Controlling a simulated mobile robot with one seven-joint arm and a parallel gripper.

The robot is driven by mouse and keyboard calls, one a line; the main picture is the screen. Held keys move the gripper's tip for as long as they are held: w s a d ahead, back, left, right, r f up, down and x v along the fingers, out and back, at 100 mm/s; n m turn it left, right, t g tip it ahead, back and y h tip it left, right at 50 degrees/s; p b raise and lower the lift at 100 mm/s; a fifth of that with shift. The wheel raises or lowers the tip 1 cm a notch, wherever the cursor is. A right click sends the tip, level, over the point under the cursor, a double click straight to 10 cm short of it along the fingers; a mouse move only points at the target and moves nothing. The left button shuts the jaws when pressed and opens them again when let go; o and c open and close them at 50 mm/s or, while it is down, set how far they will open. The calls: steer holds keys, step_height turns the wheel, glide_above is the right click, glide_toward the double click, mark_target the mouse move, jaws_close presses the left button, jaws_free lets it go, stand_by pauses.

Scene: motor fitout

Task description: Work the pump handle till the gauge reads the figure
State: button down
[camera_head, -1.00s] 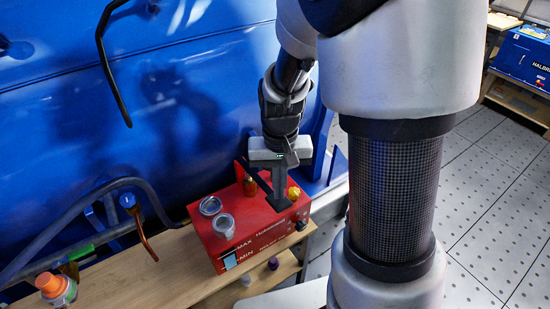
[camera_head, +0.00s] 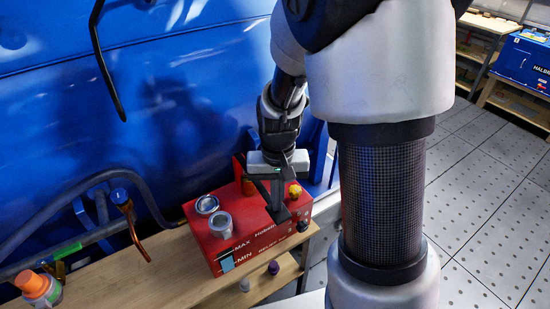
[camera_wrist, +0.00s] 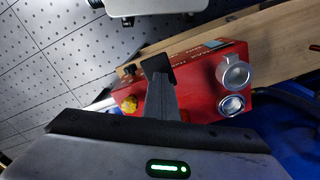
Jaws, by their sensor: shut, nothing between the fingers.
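The red pump unit (camera_head: 250,238) stands on a wooden bench, with MAX and MIN marks on its front. It also shows in the wrist view (camera_wrist: 203,95). Two round silver-rimmed fittings sit on its left top, a flat one (camera_head: 207,204) and a cup-like one (camera_head: 221,226). No gauge figure is readable. A yellow knob (camera_head: 295,190) is at the right. My gripper (camera_head: 280,214) is shut and empty, its black fingertips over the unit's front top edge. A dark bar beside the fingers may be the pump handle; contact cannot be told. The fingers (camera_wrist: 158,68) hide part of the unit.
A blue curved wall and a hose (camera_head: 60,240) rise behind the bench (camera_head: 110,285). An orange-capped bottle (camera_head: 35,288) and a copper-coloured pipe (camera_head: 133,225) are at the left. A purple-topped item (camera_head: 273,267) sits on the lower shelf. Open floor lies right.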

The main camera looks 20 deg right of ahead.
step_height(320, 180, up, 7)
steer(key=p, duration=0.5)
steer(key=shift+s+d, duration=0.15)
steer(key=shift+s, duration=0.2)
steer(key=shift+r, duration=0.1)
